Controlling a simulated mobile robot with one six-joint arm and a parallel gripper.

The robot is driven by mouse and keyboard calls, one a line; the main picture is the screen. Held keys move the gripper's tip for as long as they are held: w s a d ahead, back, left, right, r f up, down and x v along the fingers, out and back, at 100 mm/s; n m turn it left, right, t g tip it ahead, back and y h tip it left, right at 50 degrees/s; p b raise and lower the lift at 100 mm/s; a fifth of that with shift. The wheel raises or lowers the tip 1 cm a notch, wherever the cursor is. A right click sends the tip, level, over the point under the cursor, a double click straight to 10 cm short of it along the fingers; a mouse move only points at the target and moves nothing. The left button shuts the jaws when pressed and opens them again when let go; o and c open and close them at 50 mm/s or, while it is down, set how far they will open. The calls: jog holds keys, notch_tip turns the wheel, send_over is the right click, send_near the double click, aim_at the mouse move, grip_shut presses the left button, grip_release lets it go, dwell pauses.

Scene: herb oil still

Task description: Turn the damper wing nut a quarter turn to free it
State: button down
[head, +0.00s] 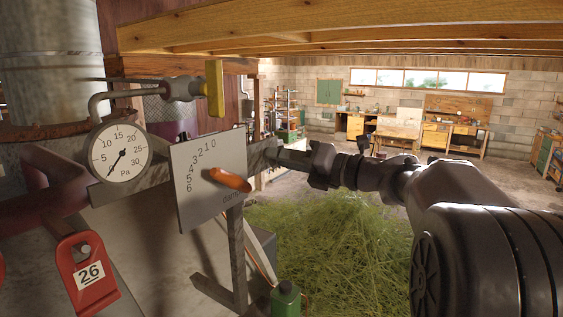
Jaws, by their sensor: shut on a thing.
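The damper plate (196,212) stands upright left of centre, with a scale from 0 to 6 and the word "damper" partly covered. An orange damper handle (230,180) lies across its front, tilted down to the right. My arm comes in from the right, and my gripper (280,154) points left at the plate's right edge. Its fingers are shut at a grey metal piece there. The wing nut itself cannot be made out; the fingers appear to cover it. The turn of the nut cannot be read.
A red tag marked 26 (88,272) hangs at lower left. A green bottle (285,299) stands below. Cut herbs (325,245) are heaped under my arm. Workbenches are far back.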

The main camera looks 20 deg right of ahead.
jog(key=shift+n+b, duration=5.3)
jog(key=shift+n, duration=2.6)
jog(key=c, duration=1.2)
grip_release()
jog(key=shift+c, duration=0.2)
jog(key=b+v, duration=0.2)
jog(key=v, duration=1.5)
jog(key=shift+s+b, duration=0.25)
jog(key=shift+b, duration=0.05)
